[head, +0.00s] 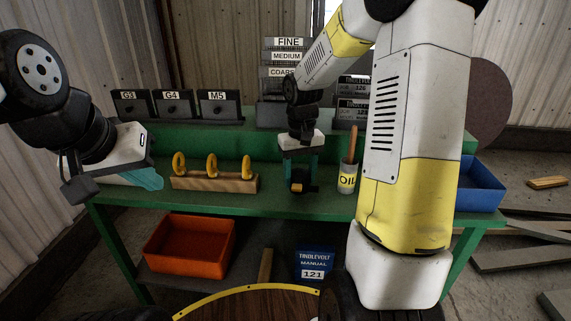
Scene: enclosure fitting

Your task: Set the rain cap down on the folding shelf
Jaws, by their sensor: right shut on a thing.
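My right gripper (299,178) hangs over the green bench, its teal fingers pointing down. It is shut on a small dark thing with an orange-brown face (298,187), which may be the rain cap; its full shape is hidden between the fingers. I cannot tell whether this thing touches the bench top. My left gripper (150,179) is at the bench's left end, its teal fingers seen from the side, so its opening does not show. I cannot clearly make out a folding shelf; a brown wooden surface with a curved yellow rim (245,290) lies at the bottom.
Labelled boxes (172,104) line the back. A blue bin (478,186) is at right, an orange bin (190,246) below.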

